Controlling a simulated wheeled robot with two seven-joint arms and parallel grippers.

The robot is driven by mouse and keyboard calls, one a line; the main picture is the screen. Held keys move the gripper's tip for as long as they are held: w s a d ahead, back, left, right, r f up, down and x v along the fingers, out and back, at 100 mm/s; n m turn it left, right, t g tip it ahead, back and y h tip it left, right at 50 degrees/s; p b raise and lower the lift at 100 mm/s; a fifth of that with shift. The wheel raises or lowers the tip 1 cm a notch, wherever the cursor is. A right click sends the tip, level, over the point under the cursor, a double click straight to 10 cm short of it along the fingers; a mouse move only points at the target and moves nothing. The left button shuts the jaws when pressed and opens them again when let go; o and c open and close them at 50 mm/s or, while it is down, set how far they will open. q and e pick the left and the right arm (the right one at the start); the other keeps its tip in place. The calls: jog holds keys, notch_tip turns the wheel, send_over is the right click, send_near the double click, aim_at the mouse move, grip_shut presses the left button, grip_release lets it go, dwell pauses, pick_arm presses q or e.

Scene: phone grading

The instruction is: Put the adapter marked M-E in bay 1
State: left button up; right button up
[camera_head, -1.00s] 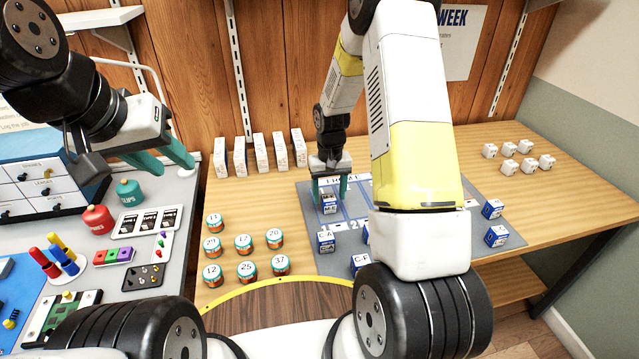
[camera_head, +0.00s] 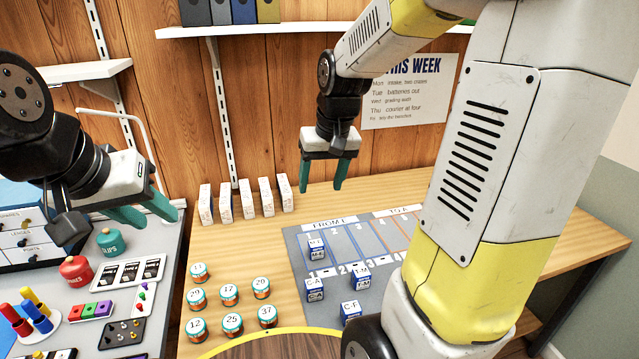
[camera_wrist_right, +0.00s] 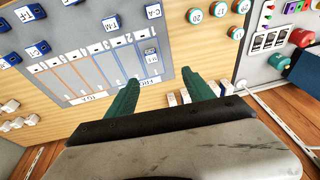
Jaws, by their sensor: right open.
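My right gripper (camera_head: 321,190) is open and empty, raised in the air above and behind the mat, apart from the adapter. Its green fingers (camera_wrist_right: 164,90) show spread in the wrist view. My left gripper (camera_head: 150,215) is open and empty over the grey bench at left.
Adapters C-A (camera_head: 315,290), T-M (camera_head: 361,278) and C-F (camera_head: 350,312) stand near the mat's front. Numbered tins (camera_head: 230,291) stand left of the mat. White boxes (camera_head: 245,199) line the back. My right arm hides the mat's right part.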

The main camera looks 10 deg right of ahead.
jog(key=s+r+t, duration=0.1)
jog(key=s+r, duration=0.2)
jog(key=s, duration=0.4)
jog(key=s+a+r+t+y, duration=0.1)
jog(key=s+r, duration=0.3)
jog(key=s, duration=0.4)
jog(key=shift+a+t, duration=0.2)
jog(key=shift+t, duration=0.5)
